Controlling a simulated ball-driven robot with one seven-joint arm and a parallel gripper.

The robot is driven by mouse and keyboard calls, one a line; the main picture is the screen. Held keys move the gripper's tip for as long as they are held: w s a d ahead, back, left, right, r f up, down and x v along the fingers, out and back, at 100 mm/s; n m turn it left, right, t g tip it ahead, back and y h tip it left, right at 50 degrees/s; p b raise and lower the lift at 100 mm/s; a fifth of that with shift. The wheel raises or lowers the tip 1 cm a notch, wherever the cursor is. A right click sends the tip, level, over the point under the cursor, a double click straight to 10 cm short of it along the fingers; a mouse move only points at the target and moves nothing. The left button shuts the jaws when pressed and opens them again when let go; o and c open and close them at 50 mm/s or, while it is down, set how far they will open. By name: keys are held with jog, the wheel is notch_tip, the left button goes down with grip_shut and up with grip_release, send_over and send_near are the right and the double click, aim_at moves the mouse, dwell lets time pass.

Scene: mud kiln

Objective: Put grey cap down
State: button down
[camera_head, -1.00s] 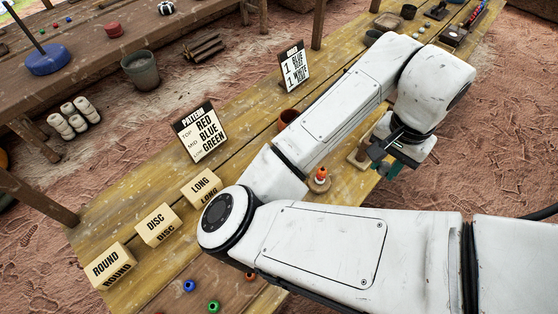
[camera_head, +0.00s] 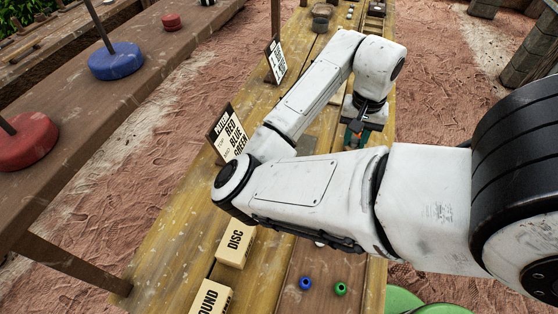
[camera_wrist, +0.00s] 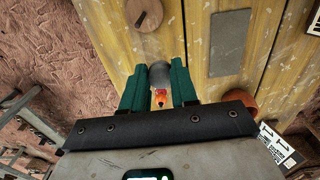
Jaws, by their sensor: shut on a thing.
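My gripper (camera_wrist: 160,82) has dark green fingers and is shut on the grey cap (camera_wrist: 159,72), a rounded grey piece between the fingertips in the wrist view. Small orange and red pieces (camera_wrist: 160,98) show between the fingers, just below the cap in the picture. I cannot tell whether they touch the cap. In the head view my gripper (camera_head: 354,135) points down over the right side of the yellow plank table (camera_head: 172,235). The cap cannot be made out there.
A flat grey plate (camera_wrist: 229,42) lies right of my gripper in the wrist view. A round wooden piece (camera_wrist: 146,12) lies beyond the fingers, and an orange-brown pot (camera_wrist: 243,102) stands at right. The pattern sign (camera_head: 228,132) and disc block (camera_head: 236,245) stand along the table.

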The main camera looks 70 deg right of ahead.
jog(key=w+f+p, duration=0.1)
jog(key=w+f, duration=0.3)
jog(key=w, duration=0.6)
send_near(298, 154)
jog(key=shift+s+a+f, duration=0.4)
jog(key=shift+a+f, duration=0.2)
jog(key=shift+s+a+f, duration=0.4)
jog(key=shift+a+f, duration=0.2)
jog(key=shift+w+f, duration=0.4)
jog(key=shift+f, duration=0.05)
jog(key=shift+f+p, duration=0.5)
jog(key=shift+f, duration=1.1)
jog(key=shift+f, duration=0.2)
jog(key=c, duration=0.9)
grip_release()
jog(key=shift+o, duration=0.2)
jog(key=shift+r, duration=0.1)
notch_tip(298, 154, up, 12)
jog(key=b, duration=0.1)
jog(key=shift+r, duration=0.15)
